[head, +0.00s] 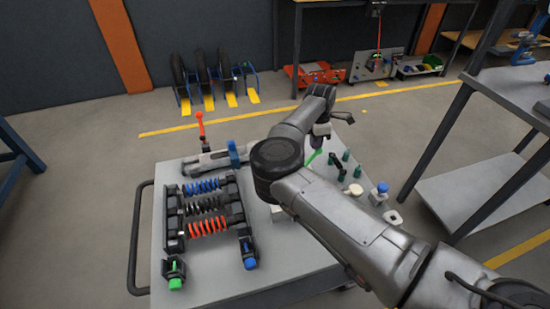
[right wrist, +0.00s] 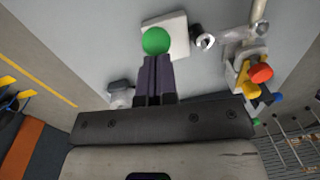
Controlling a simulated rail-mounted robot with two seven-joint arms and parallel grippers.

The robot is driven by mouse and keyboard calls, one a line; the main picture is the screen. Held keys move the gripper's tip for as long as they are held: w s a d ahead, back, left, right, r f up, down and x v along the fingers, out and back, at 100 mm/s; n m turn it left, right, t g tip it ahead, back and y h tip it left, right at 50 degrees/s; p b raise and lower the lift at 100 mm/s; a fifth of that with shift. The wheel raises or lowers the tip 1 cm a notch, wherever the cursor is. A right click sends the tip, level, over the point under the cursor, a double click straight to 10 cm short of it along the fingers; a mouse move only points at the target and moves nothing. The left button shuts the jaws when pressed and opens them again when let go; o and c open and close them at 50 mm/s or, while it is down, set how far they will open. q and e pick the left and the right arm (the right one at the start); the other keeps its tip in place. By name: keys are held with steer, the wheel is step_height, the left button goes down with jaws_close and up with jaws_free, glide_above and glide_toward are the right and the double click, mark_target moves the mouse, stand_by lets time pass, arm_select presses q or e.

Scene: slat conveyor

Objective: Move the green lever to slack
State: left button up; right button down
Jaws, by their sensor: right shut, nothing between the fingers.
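A green lever (head: 312,157) stands on the grey cart top, just below my right gripper (head: 320,140) in the head view. In the right wrist view a round green knob (right wrist: 156,41) shows right at the tips of my right gripper (right wrist: 157,62). The two dark fingers are shut together with nothing between them. The knob appears at or just beyond the fingertips; I cannot tell whether they touch. A white square plate (right wrist: 178,27) lies behind the knob. My forearm hides part of the lever's surroundings in the head view. No slack marking is readable. My left gripper is not in view.
Small green-topped pegs and white pieces (head: 353,190) stand right of my arm. A grey shelf (head: 470,180) stands right.

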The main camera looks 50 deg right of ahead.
steer(key=shift+s+d, duration=0.2)
steer(key=shift+d, duration=0.25)
stand_by(0.3)
steer(key=shift+r, duration=0.1)
steer(key=shift+r, duration=0.3)
step_height(320, 180, up, 12)
steer(key=w+p, duration=0.1)
steer(key=p, duration=0.4)
steer(key=shift+d, duration=0.25)
steer(key=shift+r, duration=0.1)
